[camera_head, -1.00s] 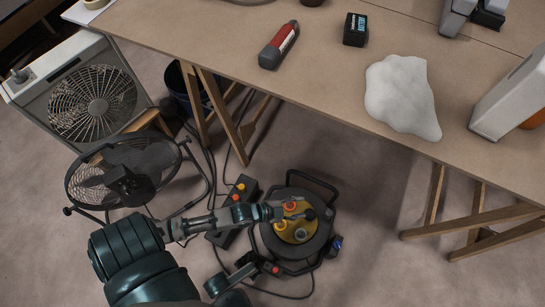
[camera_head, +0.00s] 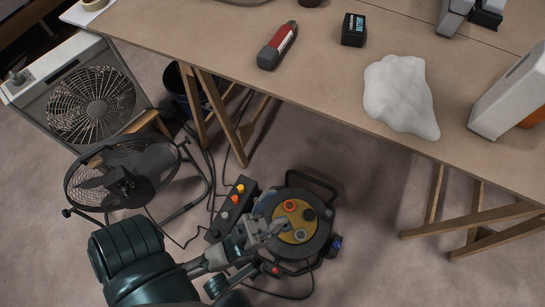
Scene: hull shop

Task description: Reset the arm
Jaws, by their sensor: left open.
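My left arm comes in at the bottom left in the head view. Its gripper (camera_head: 274,228) is open and empty, low in front of the table, seen over the cable reel (camera_head: 322,232) on the floor. I cannot tell whether it touches the reel. My right gripper is out of view.
A brown trestle table (camera_head: 220,50) spans the top, carrying a red and grey tool (camera_head: 277,46), a battery box (camera_head: 354,30), a white cloth-like lump (camera_head: 400,97) and a white container (camera_head: 508,95). Fans (camera_head: 122,172) stand at the left. Cables and a switch box (camera_head: 232,208) lie on the floor.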

